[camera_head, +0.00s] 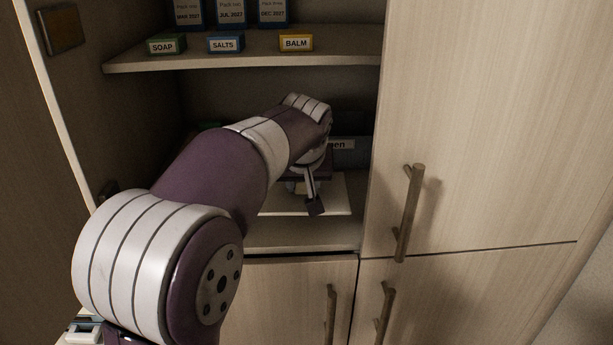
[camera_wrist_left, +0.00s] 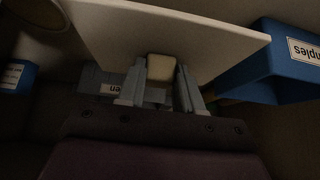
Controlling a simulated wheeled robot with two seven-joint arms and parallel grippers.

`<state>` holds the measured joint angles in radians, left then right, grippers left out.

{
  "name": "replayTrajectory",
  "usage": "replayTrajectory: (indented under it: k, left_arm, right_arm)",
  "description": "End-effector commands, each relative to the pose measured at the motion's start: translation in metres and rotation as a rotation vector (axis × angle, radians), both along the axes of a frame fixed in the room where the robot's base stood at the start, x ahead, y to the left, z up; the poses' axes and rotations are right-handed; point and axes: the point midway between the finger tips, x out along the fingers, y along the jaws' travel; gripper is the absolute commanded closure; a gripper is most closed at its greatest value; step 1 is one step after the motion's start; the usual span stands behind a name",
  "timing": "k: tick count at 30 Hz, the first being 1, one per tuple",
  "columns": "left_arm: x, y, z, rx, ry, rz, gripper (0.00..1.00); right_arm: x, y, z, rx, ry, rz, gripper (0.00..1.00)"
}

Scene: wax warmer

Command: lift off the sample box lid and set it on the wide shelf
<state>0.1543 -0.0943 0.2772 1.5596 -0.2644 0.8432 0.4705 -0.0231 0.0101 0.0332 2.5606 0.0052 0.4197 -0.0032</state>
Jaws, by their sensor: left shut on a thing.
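My left gripper (camera_head: 303,188) reaches into the open cabinet and is shut on the pale knob (camera_wrist_left: 161,68) of a flat white lid (camera_wrist_left: 150,28). In the head view the lid (camera_head: 334,197) shows partly behind my arm, over the lower shelf (camera_head: 300,236). I cannot tell whether the lid touches the shelf. The blue sample box (camera_wrist_left: 285,68), its label partly reading "mples", stands at the right of the wrist view, apart from the gripper. My arm hides much of the lower compartment in the head view. My right gripper is not in view.
An upper shelf (camera_head: 230,60) holds a soap box (camera_head: 166,45), a salts box (camera_head: 226,44) and a balm box (camera_head: 296,43). A grey box (camera_wrist_left: 105,84) labelled "en" stands behind the gripper. A closed door (camera_head: 480,120) bounds the right side.

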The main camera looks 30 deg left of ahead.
Motion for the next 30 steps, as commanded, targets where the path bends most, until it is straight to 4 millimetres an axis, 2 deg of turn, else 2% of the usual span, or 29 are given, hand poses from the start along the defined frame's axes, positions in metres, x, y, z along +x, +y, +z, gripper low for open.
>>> replayTrajectory:
  k: [7, 19, 30]
  left_arm:
    - [-0.001, -0.001, -0.004, 0.001, -0.001, 0.003, 1.00]
    - [-0.001, -0.001, -0.045, 0.001, -0.001, 0.003, 1.00]
    - [-0.001, -0.001, -0.048, 0.001, -0.001, 0.003, 1.00]
  right_arm:
    - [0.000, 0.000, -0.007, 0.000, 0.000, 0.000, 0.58]
    - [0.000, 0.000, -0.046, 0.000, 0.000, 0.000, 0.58]
    - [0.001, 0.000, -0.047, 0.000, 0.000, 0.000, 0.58]
